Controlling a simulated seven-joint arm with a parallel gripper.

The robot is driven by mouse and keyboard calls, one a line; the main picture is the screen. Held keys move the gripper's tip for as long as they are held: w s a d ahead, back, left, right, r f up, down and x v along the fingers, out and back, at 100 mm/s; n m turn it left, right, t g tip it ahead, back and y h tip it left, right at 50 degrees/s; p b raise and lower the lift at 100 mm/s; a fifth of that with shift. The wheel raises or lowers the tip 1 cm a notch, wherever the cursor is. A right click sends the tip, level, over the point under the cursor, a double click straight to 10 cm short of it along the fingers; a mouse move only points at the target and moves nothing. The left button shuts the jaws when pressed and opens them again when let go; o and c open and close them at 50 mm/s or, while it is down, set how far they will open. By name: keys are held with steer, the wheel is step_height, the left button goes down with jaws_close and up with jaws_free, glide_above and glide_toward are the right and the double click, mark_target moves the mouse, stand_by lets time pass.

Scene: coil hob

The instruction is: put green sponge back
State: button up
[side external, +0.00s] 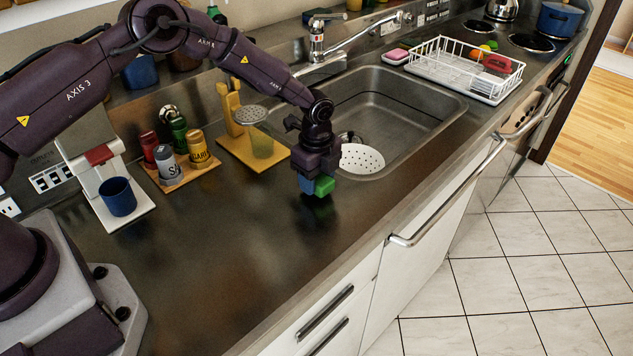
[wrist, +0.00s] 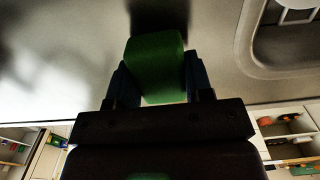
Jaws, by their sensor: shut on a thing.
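The green sponge (side external: 324,186) is in my gripper (side external: 314,186), just left of the sink's near corner and low over the steel counter. In the wrist view the green sponge (wrist: 155,66) sits between the two fingers of my gripper (wrist: 157,84), which are shut on it. I cannot tell from these views whether the sponge touches the counter. A pink sponge-like block (side external: 398,54) lies on a small white dish behind the sink.
The sink (side external: 415,125) with a white perforated strainer (side external: 360,158) lies right of my gripper. A white dish rack (side external: 450,72) stands beyond it. A wooden stand (side external: 240,130), a spice-jar board (side external: 178,178) and a coffee maker with a blue mug (side external: 118,196) stand left. The front counter is clear.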

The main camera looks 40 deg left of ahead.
steer(key=shift+f, duration=0.7)
steer(key=shift+f, duration=0.1)
steer(key=o, duration=0.9)
